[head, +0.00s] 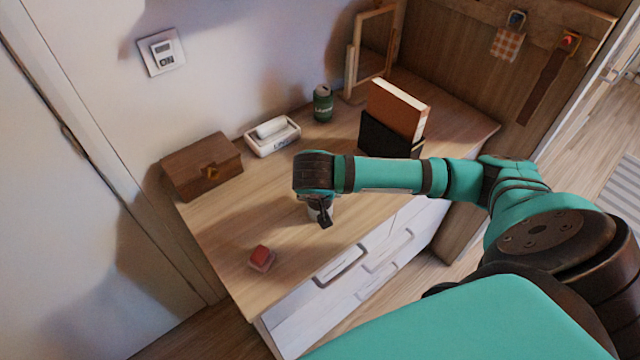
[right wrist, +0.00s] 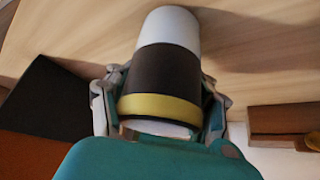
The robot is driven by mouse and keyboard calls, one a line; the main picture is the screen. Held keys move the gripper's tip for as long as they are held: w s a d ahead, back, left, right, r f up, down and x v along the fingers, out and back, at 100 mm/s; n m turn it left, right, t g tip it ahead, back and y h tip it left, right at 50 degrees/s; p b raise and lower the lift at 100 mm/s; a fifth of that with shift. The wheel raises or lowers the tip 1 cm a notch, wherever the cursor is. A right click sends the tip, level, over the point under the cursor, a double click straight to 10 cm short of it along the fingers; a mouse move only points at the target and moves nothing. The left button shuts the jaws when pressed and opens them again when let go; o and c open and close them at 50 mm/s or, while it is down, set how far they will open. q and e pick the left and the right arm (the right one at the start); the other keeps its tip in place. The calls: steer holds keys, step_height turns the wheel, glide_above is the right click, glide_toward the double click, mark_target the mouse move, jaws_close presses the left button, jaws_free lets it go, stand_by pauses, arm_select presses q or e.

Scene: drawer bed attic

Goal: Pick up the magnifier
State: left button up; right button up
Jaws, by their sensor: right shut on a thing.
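The magnifier appears to be a short cylinder (right wrist: 168,68) with a pale end, a black body and a yellow band. In the right wrist view it lies between the two fingers of my right gripper (right wrist: 160,105), which is shut on it. In the head view my right gripper (head: 321,214) points down over the wooden top of the drawer unit (head: 225,235), near its front edge. There the arm and fingers hide most of the cylinder. I cannot tell whether its pale end touches the top. My left gripper is not in view.
A brown box (head: 202,165), a white tray (head: 272,140), a green can (head: 323,104) and a black holder with an orange-brown book (head: 398,108) stand farther back. A small red item (head: 262,257) lies near the front left. The wood between them is clear.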

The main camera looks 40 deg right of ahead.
steer(key=shift+r, duration=0.4)
steer(key=shift+s+a+r+b, duration=0.1)
steer(key=shift+s+r+b, duration=0.1)
steer(key=shift+r, duration=0.45)
steer(key=shift+s+a+r+b, duration=0.1)
steer(key=shift+s+r+b, duration=0.1)
steer(key=shift+r, duration=0.4)
steer(key=s, duration=0.3)
steer(key=s+a, duration=0.1)
steer(key=s, duration=0.2)
steer(key=s+a+r, duration=0.1)
steer(key=s, duration=0.2)
steer(key=shift+b, duration=0.4)
steer(key=shift+s+a+r+p, duration=0.1)
steer(key=shift+s+a+p, duration=0.1)
steer(key=shift+s+p, duration=0.8)
steer(key=shift+s+a+r+p, duration=0.15)
steer(key=shift+s+a+p, duration=0.05)
steer(key=shift+s+p, duration=0.8)
steer(key=shift+s+a+r+p, duration=0.1)
steer(key=shift+s+a+p, duration=0.1)
steer(key=shift+s+p, duration=0.8)
